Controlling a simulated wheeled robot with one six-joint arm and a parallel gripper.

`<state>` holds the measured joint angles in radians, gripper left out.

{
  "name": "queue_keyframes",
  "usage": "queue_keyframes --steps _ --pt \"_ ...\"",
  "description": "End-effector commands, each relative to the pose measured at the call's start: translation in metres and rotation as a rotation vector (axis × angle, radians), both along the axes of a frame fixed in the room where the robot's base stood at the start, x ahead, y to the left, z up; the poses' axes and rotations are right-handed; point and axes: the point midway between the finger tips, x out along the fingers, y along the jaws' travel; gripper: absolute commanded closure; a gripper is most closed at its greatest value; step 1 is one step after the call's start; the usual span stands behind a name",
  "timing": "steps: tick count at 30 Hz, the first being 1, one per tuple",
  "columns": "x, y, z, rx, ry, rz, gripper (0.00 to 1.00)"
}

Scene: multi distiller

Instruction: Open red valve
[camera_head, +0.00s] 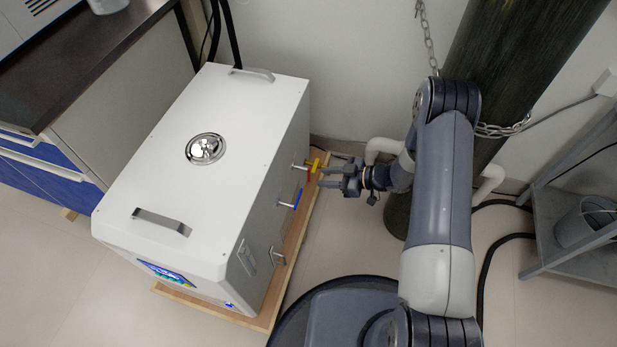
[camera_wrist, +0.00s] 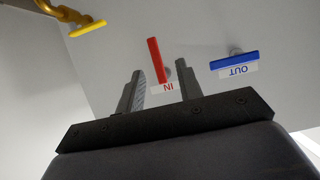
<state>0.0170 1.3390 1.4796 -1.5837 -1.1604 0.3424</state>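The red valve handle (camera_wrist: 156,60) is on the side of the white machine, just above a label reading "IN" in the wrist view. It is long and thin and stands near upright there, slightly tilted. In the head view the red handle (camera_head: 309,172) shows small beside a yellow valve. My gripper (camera_head: 325,177) is to the right of the machine's side, close to the red handle. In the wrist view the fingers of my gripper (camera_wrist: 158,88) are apart with the lower end of the red handle between them in the picture. Whether they touch it I cannot tell.
A blue handle (camera_wrist: 234,62) labelled "OUT" sits beside the red one. A yellow handle (camera_wrist: 88,28) is on the other side. The white machine (camera_head: 215,150) stands on a wooden base (camera_head: 292,262). A dark gas cylinder (camera_head: 500,70) with a chain stands behind my arm.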

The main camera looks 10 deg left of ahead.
Motion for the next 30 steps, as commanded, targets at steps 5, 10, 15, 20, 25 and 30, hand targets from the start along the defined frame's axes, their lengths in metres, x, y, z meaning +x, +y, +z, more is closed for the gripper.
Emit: queue_keyframes --steps 5,10,15,20,25,30 --pt "0.003 0.033 -0.017 0.000 0.002 0.004 0.65" --pt "0.007 0.053 -0.024 -0.001 0.000 0.002 0.65" --pt "0.008 0.062 -0.027 0.000 0.000 0.000 0.65" --pt "0.009 0.062 -0.026 0.000 0.001 0.000 0.65" --pt "0.008 0.062 -0.026 -0.001 0.001 0.000 0.71" --pt "0.008 0.062 -0.026 -0.001 0.001 0.000 0.85"
